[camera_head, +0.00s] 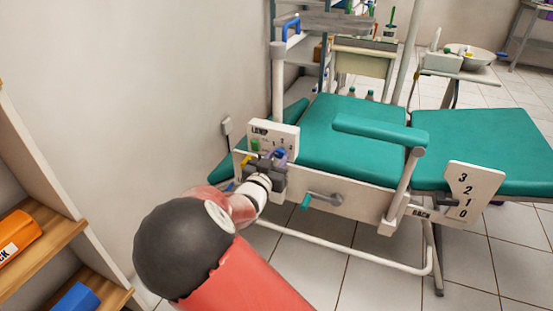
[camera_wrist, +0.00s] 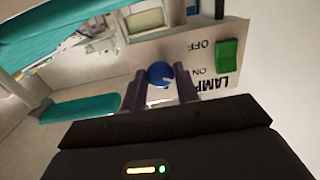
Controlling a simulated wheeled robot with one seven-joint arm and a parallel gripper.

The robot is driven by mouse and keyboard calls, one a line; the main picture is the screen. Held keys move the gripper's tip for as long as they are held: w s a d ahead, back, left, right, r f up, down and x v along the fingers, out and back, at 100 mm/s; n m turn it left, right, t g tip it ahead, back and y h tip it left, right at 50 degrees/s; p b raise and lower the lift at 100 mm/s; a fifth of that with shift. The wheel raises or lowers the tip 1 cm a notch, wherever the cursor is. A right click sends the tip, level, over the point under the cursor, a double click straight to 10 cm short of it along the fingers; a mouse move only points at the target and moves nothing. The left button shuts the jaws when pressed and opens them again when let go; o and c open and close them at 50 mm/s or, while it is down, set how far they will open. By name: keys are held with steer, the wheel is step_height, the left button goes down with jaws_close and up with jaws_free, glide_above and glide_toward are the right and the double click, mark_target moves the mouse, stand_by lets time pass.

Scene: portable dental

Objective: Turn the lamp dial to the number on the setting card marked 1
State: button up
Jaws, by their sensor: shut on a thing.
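The white lamp panel (camera_head: 288,131) stands at the left edge of the dental chair, lettered LAMP, with small numbers that are hard to read. In the wrist view the panel (camera_wrist: 200,72) appears upside down, with OFF and ON beside a green switch (camera_wrist: 228,54). The round blue lamp dial (camera_wrist: 160,73) sits between the fingers of my gripper (camera_wrist: 161,88), which is shut on it. In the head view my gripper (camera_head: 275,163) is at the panel and partly covers the dial. Which number the dial points to cannot be told. I cannot make out a setting card marked 1.
The green chair (camera_head: 350,125) has a teal-handled crank (camera_head: 320,198) on its side, right of my gripper. A BACK scale plate (camera_head: 472,190) is at the right. A yellow part (camera_head: 246,161) is close left of my gripper. A wooden shelf (camera_head: 45,262) stands at the left.

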steer(key=shift+f+b, duration=0.1)
steer(key=shift+b, duration=0.25)
steer(key=shift+c, duration=0.2)
steer(key=shift+f+m+b, duration=0.1)
steer(key=shift+m+b, duration=0.9)
steer(key=shift+m, duration=0.1)
steer(key=m+b, duration=0.3)
steer(key=b, duration=0.1)
steer(key=shift+m, duration=0.3)
steer(key=m+b, duration=0.3)
steer(key=b, duration=0.1)
steer(key=shift+m, duration=0.3)
steer(key=m+b, duration=0.3)
steer(key=b, duration=0.2)
steer(key=shift+m, duration=0.3)
steer(key=m, duration=0.1)
steer(key=m+b, duration=0.1)
steer(key=m, duration=0.1)
steer(key=m+b, duration=0.1)
steer(key=shift+r+m, duration=0.25)
steer(key=shift+m, duration=0.05)
steer(key=m, duration=0.6)
steer(key=shift+m, duration=0.3)
